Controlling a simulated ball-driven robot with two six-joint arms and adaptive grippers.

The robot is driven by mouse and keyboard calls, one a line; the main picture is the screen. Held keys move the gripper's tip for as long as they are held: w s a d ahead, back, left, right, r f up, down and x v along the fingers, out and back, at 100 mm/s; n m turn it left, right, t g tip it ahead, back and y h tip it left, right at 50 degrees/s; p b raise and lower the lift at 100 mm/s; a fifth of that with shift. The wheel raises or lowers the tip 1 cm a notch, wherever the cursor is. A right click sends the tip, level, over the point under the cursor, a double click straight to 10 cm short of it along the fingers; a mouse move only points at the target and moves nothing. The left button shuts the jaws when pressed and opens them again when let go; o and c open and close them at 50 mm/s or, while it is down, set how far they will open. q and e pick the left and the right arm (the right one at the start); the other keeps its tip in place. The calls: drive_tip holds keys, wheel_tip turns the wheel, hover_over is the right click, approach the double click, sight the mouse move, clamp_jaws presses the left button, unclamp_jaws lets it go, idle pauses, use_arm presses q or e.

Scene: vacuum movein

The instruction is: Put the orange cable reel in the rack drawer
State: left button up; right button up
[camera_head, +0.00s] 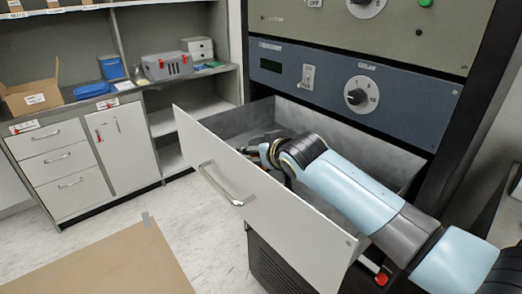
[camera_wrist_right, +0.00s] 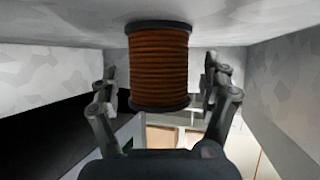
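The orange cable reel (camera_wrist_right: 159,68) has dark end flanges and stands on the floor of the rack drawer, which fills the top of the right wrist view. The rack drawer (camera_head: 272,210) is pulled open in the head view. My right arm reaches over its side, and my right gripper (camera_head: 268,152) is down inside it. In the right wrist view my right gripper (camera_wrist_right: 160,88) is open, with one finger on each side of the reel and a visible gap at both sides. In the head view the reel is mostly hidden by the gripper and drawer front. My left gripper is not in view.
The rack panel (camera_head: 355,85) with knobs rises behind the drawer. The drawer walls stand close around my right gripper. A workbench with cabinets (camera_head: 62,165), an open cardboard box (camera_head: 32,97) and a grey toolbox (camera_head: 166,66) stands at left. A brown sheet (camera_head: 105,268) lies on the floor.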

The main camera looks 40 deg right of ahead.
drive_tip(key=shift+r, duration=0.1)
drive_tip(key=shift+s+r, duration=0.1)
drive_tip(key=shift+r, duration=0.05)
drive_tip(key=v, duration=1.1)
drive_tip(key=shift+s+r, duration=0.15)
drive_tip(key=shift+s, duration=0.2)
drive_tip(key=shift+a, duration=0.1)
